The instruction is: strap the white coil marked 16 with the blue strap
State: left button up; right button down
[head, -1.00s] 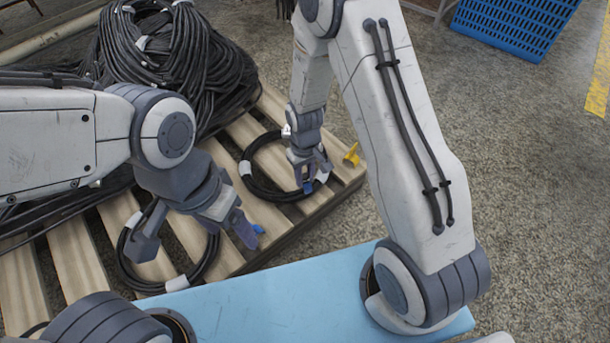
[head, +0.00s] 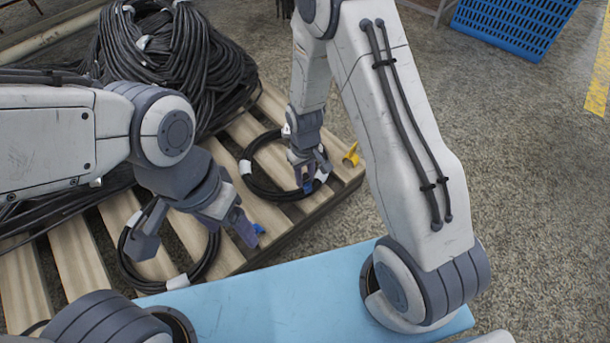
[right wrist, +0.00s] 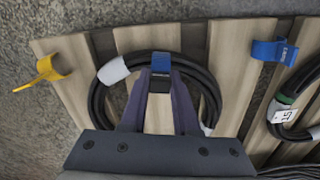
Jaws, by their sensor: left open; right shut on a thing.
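A black coil with white bands (head: 262,189) lies on the pallet under my right gripper; it also shows in the right wrist view (right wrist: 97,101). I can read no number on it. My left gripper (head: 195,238) is open and empty, above a second black coil (head: 128,264). In the right wrist view this second coil has a green band and a white tag (right wrist: 283,113), its number hard to read. Another blue strap (right wrist: 275,50) lies between the coils.
The wooden pallet (head: 78,262) carries a large heap of black hose (head: 165,60) at the back. A yellow strap (head: 351,154) sits at its right edge. A blue crate (head: 515,25) stands at the back right. The floor between is clear.

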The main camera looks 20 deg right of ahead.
aim_at(305, 184)
jog(key=shift+f, duration=0.2)
jog(key=shift+f+b, duration=0.45)
jog(key=shift+f, duration=0.35)
jog(key=shift+f+b, duration=0.45)
jog(key=shift+f, duration=0.4)
jog(key=shift+w+f+b, duration=0.1)
jog(key=shift+f+b, duration=0.4)
jog(key=shift+f, duration=0.1)
dwell(0.5)
jog(key=c, duration=0.6)
grip_release()
notch_tip(305, 184, up, 12)
jog(key=p, duration=0.9)
jog(key=shift+r, duration=0.2)
